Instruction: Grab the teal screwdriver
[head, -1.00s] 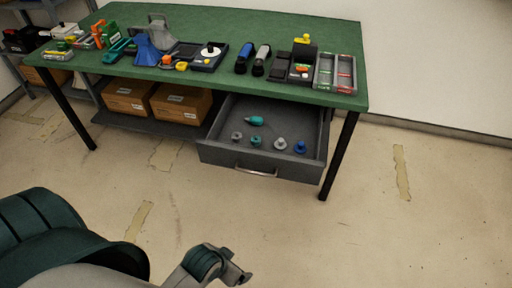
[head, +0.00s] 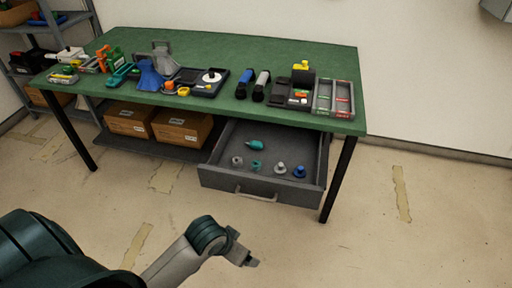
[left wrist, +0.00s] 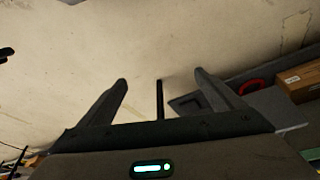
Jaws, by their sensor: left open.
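A teal object (head: 254,145) with a rounded body and a narrow tip lies in the open grey drawer (head: 238,179) under the table; it looks like a stubby screwdriver. My left gripper (head: 250,262) is low in the head view, in front of the drawer and well apart from it. In the left wrist view my left gripper (left wrist: 161,78) has its two fingers spread, with nothing held between them. The teal object cannot be made out there. My right gripper is not in view.
Several small knobbed pieces, including a blue one (head: 299,171), stand near the drawer's front. Cardboard boxes (head: 181,129) sit on the shelf left of the drawer. The floor before the drawer is clear.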

